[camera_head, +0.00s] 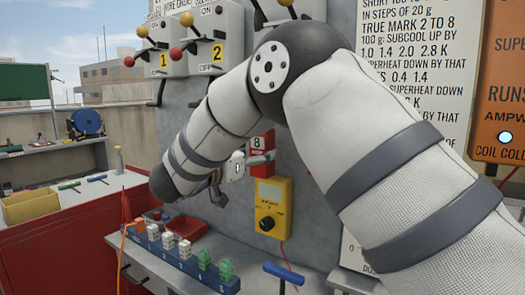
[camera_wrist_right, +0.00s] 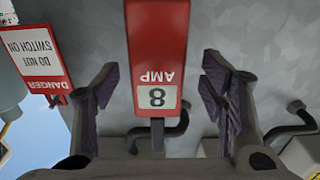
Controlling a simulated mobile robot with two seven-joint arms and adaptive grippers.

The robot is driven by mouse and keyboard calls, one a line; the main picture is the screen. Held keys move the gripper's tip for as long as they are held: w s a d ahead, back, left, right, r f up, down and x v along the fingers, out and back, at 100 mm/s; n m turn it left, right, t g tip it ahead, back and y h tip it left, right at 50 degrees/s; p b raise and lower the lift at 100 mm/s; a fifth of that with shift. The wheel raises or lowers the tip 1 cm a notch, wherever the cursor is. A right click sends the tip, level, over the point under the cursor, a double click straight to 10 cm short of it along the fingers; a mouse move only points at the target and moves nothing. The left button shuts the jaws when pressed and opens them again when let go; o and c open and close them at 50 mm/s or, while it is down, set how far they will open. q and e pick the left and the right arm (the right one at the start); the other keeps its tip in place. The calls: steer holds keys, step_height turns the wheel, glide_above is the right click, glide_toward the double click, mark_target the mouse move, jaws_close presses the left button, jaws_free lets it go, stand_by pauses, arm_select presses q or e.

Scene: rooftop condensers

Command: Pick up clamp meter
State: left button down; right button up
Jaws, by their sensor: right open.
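The clamp meter appears to be the red device marked "8 AMP" (camera_head: 258,141), upright against the grey wall panel; my right arm hides part of it. In the right wrist view its red body (camera_wrist_right: 157,50) appears upside down, with a dark stem at the number end. My right gripper (camera_head: 262,158) is at the meter, mostly hidden behind my forearm. In the wrist view its open fingers (camera_wrist_right: 160,95) stand on either side of the red body, with a gap on each side. My left gripper is out of view.
A yellow meter with a dial (camera_head: 273,205) hangs just below. A blue rack (camera_head: 180,262) with white and green blocks and a red tray (camera_head: 187,228) occupy the shelf. Numbered switch boxes (camera_head: 204,45) are above. A danger sign (camera_wrist_right: 37,55) shows at wrist-view left.

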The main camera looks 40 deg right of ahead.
mark_target(257, 151)
steer(key=x, duration=0.3)
steer(key=shift+d+r, duration=0.1)
steer(key=shift+d, duration=0.3)
steer(key=shift+a, duration=0.15)
steer(key=shift+c, duration=1.3)
steer(key=c, duration=1.2)
steer(key=shift+o, duration=0.2)
steer(key=shift+r, duration=0.1)
